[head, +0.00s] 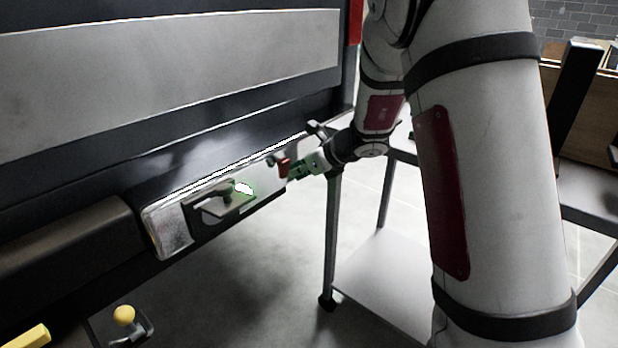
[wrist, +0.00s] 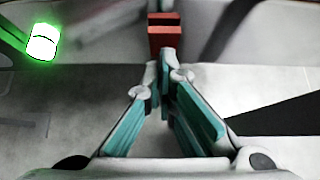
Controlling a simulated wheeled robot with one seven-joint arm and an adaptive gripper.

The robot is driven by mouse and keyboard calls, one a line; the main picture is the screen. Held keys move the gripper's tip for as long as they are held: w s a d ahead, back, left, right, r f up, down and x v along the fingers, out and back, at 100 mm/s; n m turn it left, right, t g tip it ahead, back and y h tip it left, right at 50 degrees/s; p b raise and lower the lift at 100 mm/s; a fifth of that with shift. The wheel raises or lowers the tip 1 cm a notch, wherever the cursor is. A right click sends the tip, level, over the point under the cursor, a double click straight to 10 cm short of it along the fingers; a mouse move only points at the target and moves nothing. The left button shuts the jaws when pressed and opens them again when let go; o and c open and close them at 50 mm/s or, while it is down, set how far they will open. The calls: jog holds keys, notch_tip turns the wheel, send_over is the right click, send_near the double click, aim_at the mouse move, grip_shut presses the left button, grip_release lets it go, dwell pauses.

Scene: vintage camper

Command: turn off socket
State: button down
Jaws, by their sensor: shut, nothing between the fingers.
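A pale panel strip (head: 168,228) on the dark unit carries a grey plate (head: 215,205) with a green-edged white light (head: 243,188). The light glows bright green at the upper left in the wrist view (wrist: 42,42). A small red switch-like block (head: 283,167) sits at the panel's right end. In the wrist view the red block (wrist: 164,38) is just beyond my fingertips. My gripper (head: 291,173) is shut and empty, its teal fingers (wrist: 166,72) together close to the block. I cannot tell whether they touch it. No separate socket can be made out.
A metal-framed table with a pale lower shelf (head: 385,285) stands right of the panel, behind my arm. A yellow-knobbed lever (head: 124,315) and a yellow piece (head: 28,337) are at the lower left. Open floor (head: 265,285) lies below the panel.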

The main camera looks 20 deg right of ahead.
jog(key=shift+w+a, duration=0.15)
jog(key=shift+w, duration=0.1)
jog(key=shift+r+p, duration=0.15)
jog(key=shift+p, duration=0.3)
jog(key=p, duration=0.3)
jog(key=shift+w+a+r+g, duration=0.15)
jog(key=shift+w+r+g, duration=0.1)
jog(key=shift+w+g, duration=0.05)
jog(key=shift+f+b, duration=0.2)
jog(key=shift+b, duration=0.1)
jog(key=shift+r+p, duration=0.7)
jog(key=shift+r, duration=0.15)
